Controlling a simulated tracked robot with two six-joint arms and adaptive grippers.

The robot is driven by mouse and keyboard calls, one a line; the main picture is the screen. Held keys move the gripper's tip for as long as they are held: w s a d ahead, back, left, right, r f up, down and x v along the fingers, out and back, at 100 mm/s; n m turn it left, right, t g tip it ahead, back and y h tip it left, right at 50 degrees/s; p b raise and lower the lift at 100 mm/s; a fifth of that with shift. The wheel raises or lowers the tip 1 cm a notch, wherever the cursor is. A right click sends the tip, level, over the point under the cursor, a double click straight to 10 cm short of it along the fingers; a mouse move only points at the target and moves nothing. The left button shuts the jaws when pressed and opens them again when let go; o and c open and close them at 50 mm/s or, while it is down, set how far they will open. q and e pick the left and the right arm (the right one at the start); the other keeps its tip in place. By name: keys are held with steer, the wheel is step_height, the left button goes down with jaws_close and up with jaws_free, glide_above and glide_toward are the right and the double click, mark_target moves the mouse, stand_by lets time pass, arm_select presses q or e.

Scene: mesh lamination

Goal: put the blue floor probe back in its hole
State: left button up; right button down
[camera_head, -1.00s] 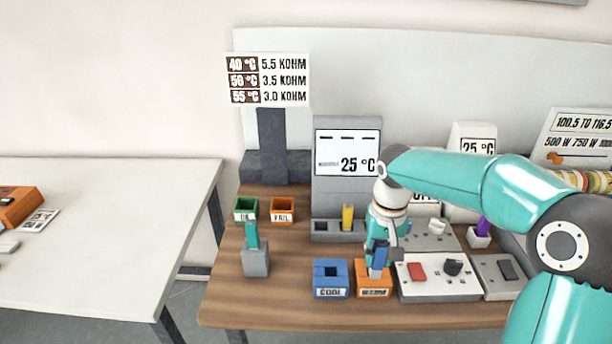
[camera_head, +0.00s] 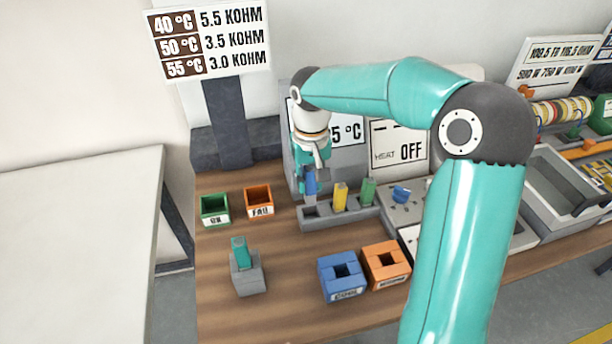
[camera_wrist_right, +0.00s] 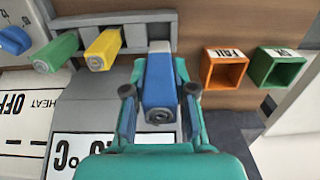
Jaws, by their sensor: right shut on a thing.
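The blue probe (camera_head: 310,182) is upright in my right gripper (camera_head: 311,168), at the left end of the grey rack (camera_head: 338,219). The right wrist view also shows the blue probe (camera_wrist_right: 160,85) between the two fingers of the gripper (camera_wrist_right: 159,92), its pale lower end toward the rack (camera_wrist_right: 150,18). The probe is over or at the rack's leftmost hole (camera_head: 310,210); I cannot tell whether its tip is inside. A yellow probe (camera_head: 341,196) and a green probe (camera_head: 368,191) stand in the rack to its right. My left gripper is not in view.
A blue COOL block (camera_head: 341,292) and an orange WARM block (camera_head: 386,277) stand in front, their holes empty. Green (camera_head: 215,224) and orange (camera_head: 259,212) bins stand left of the rack. A teal piece stands in a grey holder (camera_head: 248,280). The grey display unit is behind the rack.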

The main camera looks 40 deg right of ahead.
mark_target(312, 168)
steer(key=shift+s+f+b, duration=0.1)
steer(key=shift+f+b, duration=2.5)
steer(key=shift+f, duration=0.85)
steer(key=c, duration=0.9)
jaws_free()
steer(key=shift+o, duration=0.2)
step_height(312, 168, up, 12)
steer(key=shift+d, duration=0.1)
